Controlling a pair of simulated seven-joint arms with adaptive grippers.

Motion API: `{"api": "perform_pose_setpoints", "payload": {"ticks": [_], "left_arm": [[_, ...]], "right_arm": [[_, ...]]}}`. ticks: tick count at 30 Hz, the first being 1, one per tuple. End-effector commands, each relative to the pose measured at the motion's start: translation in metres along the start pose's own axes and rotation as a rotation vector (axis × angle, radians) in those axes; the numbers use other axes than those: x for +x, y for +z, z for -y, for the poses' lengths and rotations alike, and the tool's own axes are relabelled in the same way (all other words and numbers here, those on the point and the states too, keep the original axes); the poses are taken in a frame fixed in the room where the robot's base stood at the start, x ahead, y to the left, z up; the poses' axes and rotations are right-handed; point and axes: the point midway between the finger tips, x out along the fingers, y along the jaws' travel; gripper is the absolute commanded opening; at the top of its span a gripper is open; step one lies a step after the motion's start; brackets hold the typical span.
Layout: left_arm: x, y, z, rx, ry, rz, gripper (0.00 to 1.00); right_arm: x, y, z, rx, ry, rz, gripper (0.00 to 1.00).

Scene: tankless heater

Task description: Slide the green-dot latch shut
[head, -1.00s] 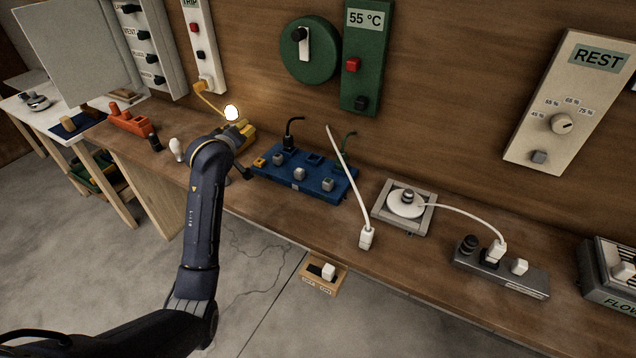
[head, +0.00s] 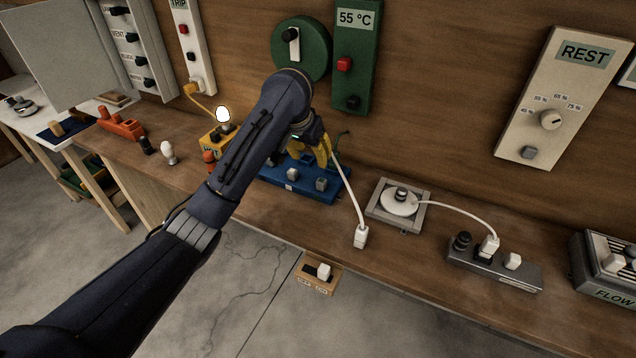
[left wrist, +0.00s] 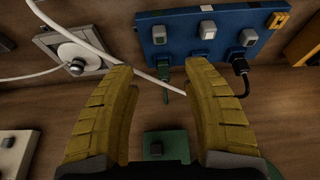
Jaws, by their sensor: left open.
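I cannot make out a latch with a green dot in either view. My left gripper (head: 320,156) has yellow fingers and is held in front of the wall, over the back of the blue power strip (head: 310,190). In the left wrist view the left gripper (left wrist: 158,72) is open, its two fingers well apart. A green plug (left wrist: 164,78) on the strip's edge and a thin white cord show between the fingertips. I cannot tell whether they touch anything. The arm hides part of the strip. My right gripper is in neither view.
A green 55 °C panel (head: 355,60) and a green disc with a white lever (head: 309,62) are on the wall. A lit bulb (head: 223,114) stands left of the arm. A dial plate (head: 383,216) and a grey strip (head: 515,274) are to the right.

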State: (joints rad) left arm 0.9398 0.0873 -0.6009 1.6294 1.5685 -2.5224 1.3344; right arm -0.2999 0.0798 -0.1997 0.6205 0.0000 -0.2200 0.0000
Motion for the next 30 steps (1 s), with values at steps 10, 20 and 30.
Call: {"api": "perform_pose_setpoints", "payload": {"ticks": [10, 20, 30], "left_arm": [[0.048, 0.002, -0.001, -0.003, 0.003, 0.006, 0.49], [0.108, 0.002, 0.0, -0.002, 0.0, 0.005, 0.49], [0.154, 0.001, 0.0, -0.002, 0.001, 0.002, 0.49]], "right_arm": [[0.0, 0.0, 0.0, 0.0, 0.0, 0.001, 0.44], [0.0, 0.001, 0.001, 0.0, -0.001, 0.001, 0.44], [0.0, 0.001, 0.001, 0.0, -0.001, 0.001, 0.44]]}}
